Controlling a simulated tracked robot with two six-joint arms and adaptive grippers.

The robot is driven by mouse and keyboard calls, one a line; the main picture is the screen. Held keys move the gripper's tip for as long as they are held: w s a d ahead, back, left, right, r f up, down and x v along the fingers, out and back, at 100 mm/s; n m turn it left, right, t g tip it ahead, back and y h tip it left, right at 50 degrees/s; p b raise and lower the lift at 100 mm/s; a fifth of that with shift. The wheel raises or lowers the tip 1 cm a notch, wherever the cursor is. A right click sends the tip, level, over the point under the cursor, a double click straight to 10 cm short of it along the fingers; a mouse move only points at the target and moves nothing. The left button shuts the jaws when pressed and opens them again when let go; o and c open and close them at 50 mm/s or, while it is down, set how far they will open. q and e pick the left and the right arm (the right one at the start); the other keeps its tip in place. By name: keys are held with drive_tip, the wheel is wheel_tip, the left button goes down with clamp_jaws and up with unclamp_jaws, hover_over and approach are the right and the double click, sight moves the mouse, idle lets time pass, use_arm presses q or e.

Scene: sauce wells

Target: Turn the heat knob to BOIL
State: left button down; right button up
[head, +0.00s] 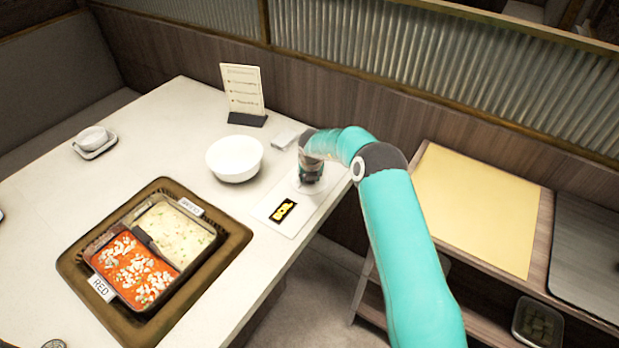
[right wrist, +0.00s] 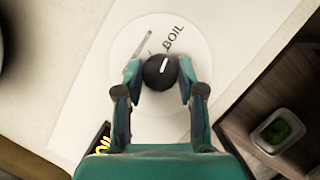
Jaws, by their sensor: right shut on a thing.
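The heat knob (right wrist: 157,74) is a small black knob with a white pointer line, on a round white dial (right wrist: 195,35). The word BOIL is printed on the dial above the knob, and the pointer line faces up and slightly right, toward that word. My right gripper (right wrist: 158,78) is shut on the knob, with one finger at each side. In the head view my right gripper (head: 312,172) reaches down onto the white panel (head: 266,210) at the table's right edge and hides most of the knob. My left gripper is not in view.
A black sign with yellow lettering (head: 283,211) lies on the panel. A white bowl (head: 234,160) and a menu card (head: 243,92) stand behind. A divided pot (head: 160,245) with red and pale broth sits left. A side shelf (head: 470,205) stands at the right.

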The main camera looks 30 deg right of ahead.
drive_tip(key=o, duration=1.1)
drive_tip(key=shift+s+r, duration=0.15)
drive_tip(key=shift+r, duration=0.4)
drive_tip(key=v, duration=1)
drive_tip(key=shift+s+a+r, duration=0.15)
drive_tip(key=shift+r, duration=0.15)
